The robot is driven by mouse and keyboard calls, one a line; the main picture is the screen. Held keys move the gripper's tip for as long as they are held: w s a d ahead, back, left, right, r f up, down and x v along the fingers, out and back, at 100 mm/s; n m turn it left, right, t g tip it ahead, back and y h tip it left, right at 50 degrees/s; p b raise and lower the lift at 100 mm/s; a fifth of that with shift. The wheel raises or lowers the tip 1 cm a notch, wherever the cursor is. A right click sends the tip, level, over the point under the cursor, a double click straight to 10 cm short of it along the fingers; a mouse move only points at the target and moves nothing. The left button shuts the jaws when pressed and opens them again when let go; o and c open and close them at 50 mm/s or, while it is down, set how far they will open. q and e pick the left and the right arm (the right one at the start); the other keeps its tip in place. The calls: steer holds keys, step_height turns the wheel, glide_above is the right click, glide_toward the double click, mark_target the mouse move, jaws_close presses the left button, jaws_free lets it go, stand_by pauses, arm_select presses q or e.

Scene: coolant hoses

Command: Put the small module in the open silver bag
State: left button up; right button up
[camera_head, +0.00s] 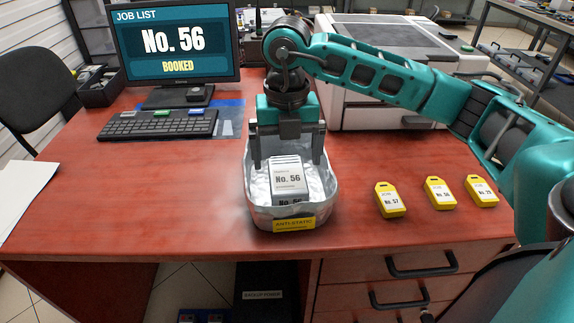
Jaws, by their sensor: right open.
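The open silver bag (328,205) sits on the red desk near its front edge, with a yellow anti-static label on its front. The small module (289,174), white with a "No. 56" label, stands upright inside the bag's opening. A second "No. 56" marking shows just below it, partly hidden by the bag's front rim. My right gripper (287,162) is over the bag, pointing down. Its fingers are open, one on each side of the module, with visible gaps. The module's base and back are hidden. My left gripper is out of view.
Several yellow tags, including this tag (390,200), lie right of the bag. A monitor (175,42) reading "No. 56 BOOKED" and a keyboard (158,124) stand at the back left. A grey-white machine (390,60) stands behind. The desk's left front (130,200) is clear.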

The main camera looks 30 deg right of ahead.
mark_target(287, 173)
step_height(287, 173, up, 7)
steer(key=p, duration=0.1)
steer(key=shift+f, duration=0.1)
stand_by(0.6)
